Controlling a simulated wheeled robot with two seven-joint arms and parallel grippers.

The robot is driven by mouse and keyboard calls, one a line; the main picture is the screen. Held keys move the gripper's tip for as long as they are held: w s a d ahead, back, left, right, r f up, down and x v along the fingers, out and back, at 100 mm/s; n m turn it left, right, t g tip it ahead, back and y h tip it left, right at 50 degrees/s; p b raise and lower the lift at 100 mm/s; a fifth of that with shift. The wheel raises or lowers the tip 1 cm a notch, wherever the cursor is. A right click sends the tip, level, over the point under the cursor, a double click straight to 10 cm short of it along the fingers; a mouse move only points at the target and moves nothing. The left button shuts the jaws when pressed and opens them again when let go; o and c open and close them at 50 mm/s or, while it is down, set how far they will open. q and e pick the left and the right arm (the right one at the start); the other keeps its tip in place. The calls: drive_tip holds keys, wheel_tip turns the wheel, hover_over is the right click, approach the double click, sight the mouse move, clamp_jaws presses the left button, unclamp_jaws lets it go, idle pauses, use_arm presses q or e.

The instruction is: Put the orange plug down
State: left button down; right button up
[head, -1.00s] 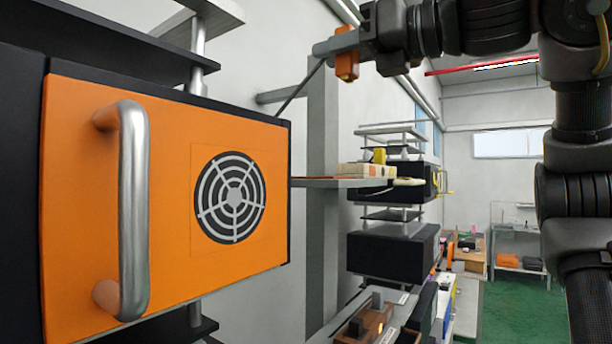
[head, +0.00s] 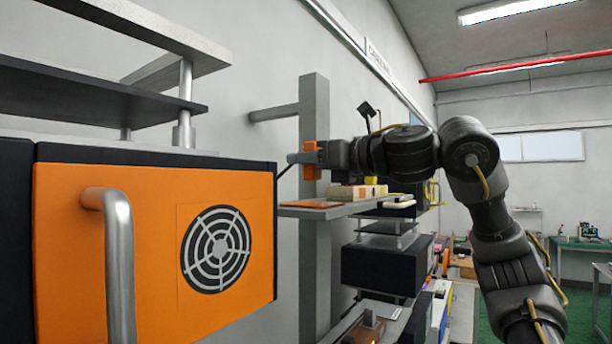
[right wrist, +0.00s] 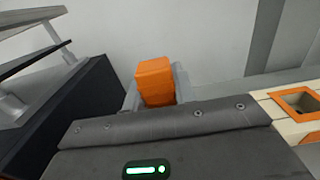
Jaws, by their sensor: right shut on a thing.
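The orange plug (head: 310,160) is held in my right gripper (head: 306,158), close above the left end of a grey wall shelf (head: 345,211). In the head view a small gap shows between plug and shelf. A dark cord runs from near the plug down to the left, behind the orange-fronted box. In the right wrist view the plug (right wrist: 154,82) stands between the grey fingers (right wrist: 154,92), which are shut on it. Its lower end is hidden by the gripper body. My left gripper is not in view.
A flat orange piece (head: 310,204) lies on the shelf's left end, with cream blocks (head: 350,192) to its right. The wrist view shows an orange-framed opening (right wrist: 299,103) on the right. The orange-fronted box (head: 150,250), with its metal handle (head: 120,265), stands close at left. A grey post (head: 314,100) rises behind.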

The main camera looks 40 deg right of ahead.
sight(319, 179)
drive_tip(key=shift+w+f, duration=0.15)
drive_tip(key=shift+w, duration=0.05)
wheel_tip(319, 179, down, 2)
drive_tip(key=shift+a+f+p, duration=0.1)
drive_tip(key=shift+p, duration=0.2)
drive_tip(key=shift+f, duration=0.35)
drive_tip(key=shift+s+d+f, duration=0.1)
drive_tip(key=shift+d+f, duration=0.1)
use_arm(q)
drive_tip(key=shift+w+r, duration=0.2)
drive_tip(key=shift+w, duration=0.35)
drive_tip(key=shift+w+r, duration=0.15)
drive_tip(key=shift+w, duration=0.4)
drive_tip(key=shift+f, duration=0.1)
